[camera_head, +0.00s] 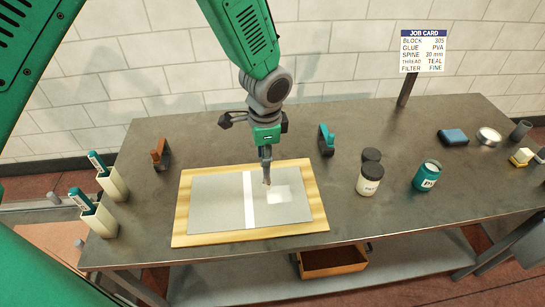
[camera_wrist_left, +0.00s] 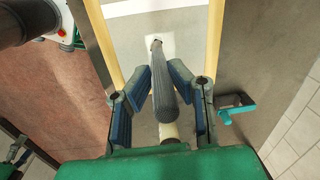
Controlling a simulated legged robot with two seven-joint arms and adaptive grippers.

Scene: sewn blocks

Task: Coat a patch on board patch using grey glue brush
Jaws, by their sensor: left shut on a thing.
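The board (camera_head: 182,225) lies on the table with two grey panels and a white strip (camera_head: 250,205) between them. A pale square patch (camera_head: 282,196) shows on the right panel beside the strip. My left gripper (camera_head: 266,150) is shut on the grey glue brush (camera_head: 266,170), held roughly upright with its tip low over the patch's left edge. I cannot tell whether the tip touches. In the left wrist view the brush's grey handle (camera_wrist_left: 168,88) runs between the fingers, with its far end at the pale patch. My right gripper is out of view.
A cream jar (camera_head: 369,183) and a teal jar (camera_head: 427,177) stand right of the board. A brown tool (camera_head: 160,154) and a teal tool (camera_head: 326,140) stand behind it. Two holders (camera_head: 99,222) with teal-handled items are at left. A job card (camera_head: 423,50) stands behind.

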